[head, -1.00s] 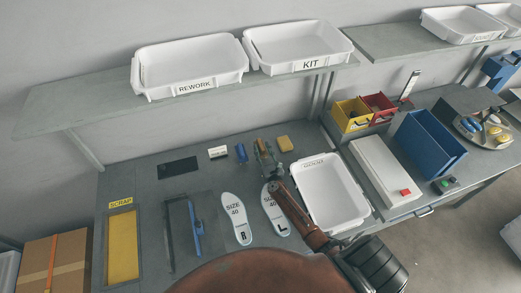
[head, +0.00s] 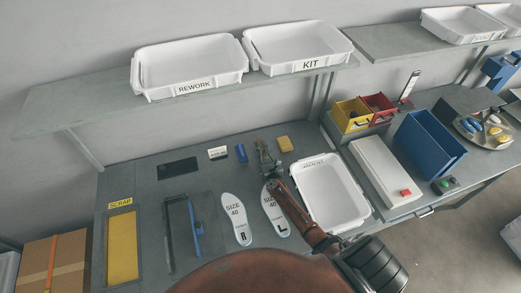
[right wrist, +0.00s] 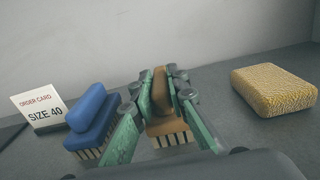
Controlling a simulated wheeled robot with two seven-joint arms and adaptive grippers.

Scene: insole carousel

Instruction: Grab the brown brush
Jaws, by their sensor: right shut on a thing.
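The brown brush (right wrist: 160,125) has a brown grip, a brown block and pale bristles. In the right wrist view it stands between the green fingers of my right gripper (right wrist: 170,100), which is shut on it. In the head view my right gripper (head: 265,158) is at the back of the bench, and its fingers largely hide the brush. I cannot tell whether the bristles touch the bench. My left gripper is not in view.
A blue brush (right wrist: 95,120) stands close on the left and a yellow sponge (right wrist: 275,90) lies on the right. An order card (right wrist: 42,108) stands further left. Two insoles (head: 236,215) and a white tray (head: 330,190) are nearer the front.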

